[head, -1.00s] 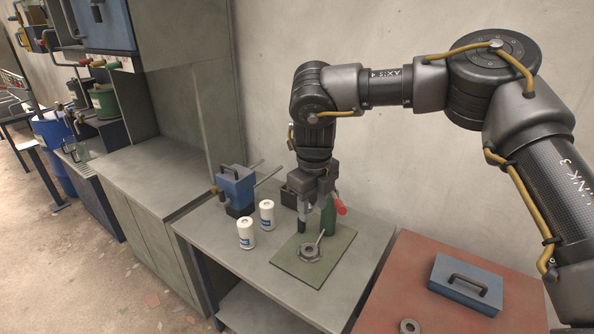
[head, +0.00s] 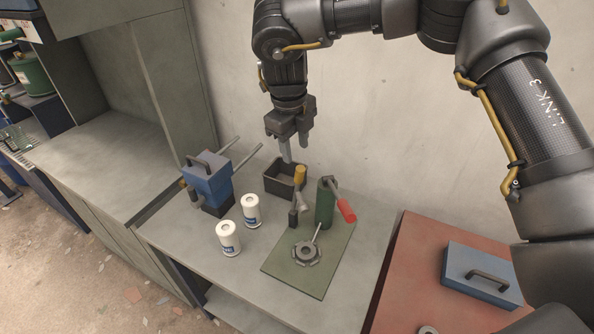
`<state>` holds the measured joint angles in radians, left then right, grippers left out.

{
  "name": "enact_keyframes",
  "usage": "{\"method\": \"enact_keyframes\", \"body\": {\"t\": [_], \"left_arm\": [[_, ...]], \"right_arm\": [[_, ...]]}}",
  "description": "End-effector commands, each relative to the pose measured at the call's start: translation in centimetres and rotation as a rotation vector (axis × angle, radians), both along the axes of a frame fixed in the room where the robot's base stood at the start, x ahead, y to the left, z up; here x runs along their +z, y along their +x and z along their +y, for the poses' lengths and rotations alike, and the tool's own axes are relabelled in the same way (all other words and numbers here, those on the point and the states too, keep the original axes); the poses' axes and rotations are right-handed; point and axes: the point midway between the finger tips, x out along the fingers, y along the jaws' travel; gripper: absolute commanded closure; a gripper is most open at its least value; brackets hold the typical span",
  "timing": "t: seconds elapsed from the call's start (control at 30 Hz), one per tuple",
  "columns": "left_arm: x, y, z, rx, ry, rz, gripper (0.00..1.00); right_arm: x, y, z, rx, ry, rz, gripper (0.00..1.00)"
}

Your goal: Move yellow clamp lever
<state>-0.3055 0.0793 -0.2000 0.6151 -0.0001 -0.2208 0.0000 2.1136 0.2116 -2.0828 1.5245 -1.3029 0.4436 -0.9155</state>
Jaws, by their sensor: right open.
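The yellow clamp lever (head: 300,174) stands upright on a small clamp at the back left edge of the green mat (head: 300,283). My right gripper (head: 289,150) points down, open and empty, just above and slightly left of the lever in the picture. A gap seems to show between its fingers and the lever, but the depth is hard to judge. A green cylinder (head: 325,203) with a red handle (head: 346,210) stands right of the lever. A grey hex part (head: 307,253) with a thin rod lies on the mat. My left gripper is out of view.
A black open bin (head: 272,186) sits behind the clamp. Two white cans (head: 228,238) and a blue machine (head: 208,181) with rods stand to the left. A blue case (head: 482,276) lies on the red surface at right. The wall is close behind.

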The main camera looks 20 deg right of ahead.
Motion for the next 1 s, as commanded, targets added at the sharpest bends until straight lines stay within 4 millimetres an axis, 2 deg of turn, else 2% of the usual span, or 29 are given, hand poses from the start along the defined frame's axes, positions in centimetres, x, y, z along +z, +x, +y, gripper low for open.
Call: {"method": "enact_keyframes", "body": {"t": [0.17, 0.4, 0.6, 0.77, 1.0], "left_arm": [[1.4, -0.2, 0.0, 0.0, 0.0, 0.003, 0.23], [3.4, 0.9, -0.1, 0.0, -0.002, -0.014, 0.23], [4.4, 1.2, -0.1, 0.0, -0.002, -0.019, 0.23], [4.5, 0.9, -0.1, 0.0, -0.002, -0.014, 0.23], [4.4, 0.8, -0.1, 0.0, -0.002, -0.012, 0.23]], "right_arm": [[-2.4, 0.0, -0.5, -0.004, -0.002, 0.007, 0.57], [-6.8, 0.3, -1.1, -0.005, -0.001, 0.006, 0.57], [-9.3, 0.6, -1.3, -0.006, -0.002, 0.003, 0.57], [-10.1, 0.6, -1.4, -0.006, 0.0, 0.002, 0.57], [-10.2, 0.6, -1.4, -0.005, -0.001, 0.001, 0.57]]}}
